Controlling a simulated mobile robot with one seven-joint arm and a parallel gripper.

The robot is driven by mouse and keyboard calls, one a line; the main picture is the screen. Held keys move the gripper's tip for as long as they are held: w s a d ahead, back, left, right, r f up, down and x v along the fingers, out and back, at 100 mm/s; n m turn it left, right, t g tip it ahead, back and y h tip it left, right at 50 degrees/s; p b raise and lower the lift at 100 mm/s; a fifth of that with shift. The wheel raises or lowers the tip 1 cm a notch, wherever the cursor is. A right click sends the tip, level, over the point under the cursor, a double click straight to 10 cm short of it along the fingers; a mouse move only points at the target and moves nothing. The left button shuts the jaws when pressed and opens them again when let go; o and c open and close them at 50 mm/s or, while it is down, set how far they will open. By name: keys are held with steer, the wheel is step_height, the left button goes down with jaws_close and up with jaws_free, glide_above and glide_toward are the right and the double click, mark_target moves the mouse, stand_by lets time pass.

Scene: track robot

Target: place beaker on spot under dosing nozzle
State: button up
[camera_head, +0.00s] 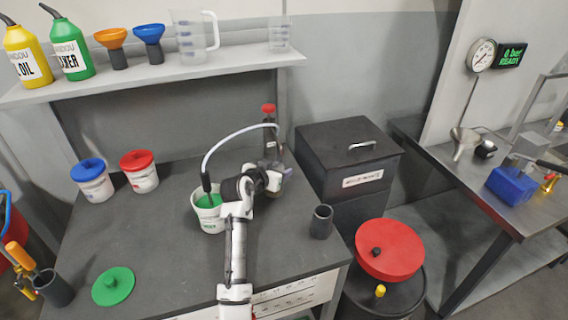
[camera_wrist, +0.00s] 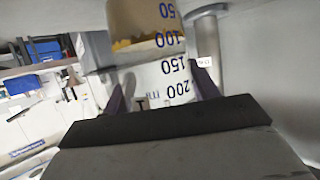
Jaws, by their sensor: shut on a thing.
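A beaker (camera_wrist: 160,70) fills the middle of the wrist view, with dark marks from 50 to 200 ml. Its 50 mark is toward the picture's top, and that end looks tan. My gripper (camera_wrist: 160,92) is shut on it, with a purple finger on each side. In the head view my gripper (camera_head: 282,176) is beside a dark upright unit with a red top (camera_head: 269,135), and the beaker is mostly hidden. A white hose (camera_head: 229,136) arches left from that unit to a black nozzle end (camera_head: 206,182) at a white tub with green inside (camera_head: 209,218). I cannot make out the spot.
A dark cup (camera_head: 321,222) stands right of my arm on the bench. A green lid (camera_head: 113,286) and tubs with blue (camera_head: 94,183) and red (camera_head: 140,173) lids are at left. A black waste box (camera_head: 348,150) and a red drum lid (camera_head: 390,250) border the bench's right side.

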steer(key=shift+w+d, duration=0.45)
steer(key=shift+w, duration=0.35)
steer(key=shift+w+d, duration=0.4)
steer(key=shift+w, duration=0.4)
steer(key=shift+w+d, duration=0.45)
steer(key=shift+w, duration=0.35)
steer(key=shift+a+f, duration=0.1)
steer(key=shift+f, duration=0.45)
steer(key=shift+f, duration=0.2)
steer(key=o, duration=1.1)
steer(key=shift+r, duration=0.1)
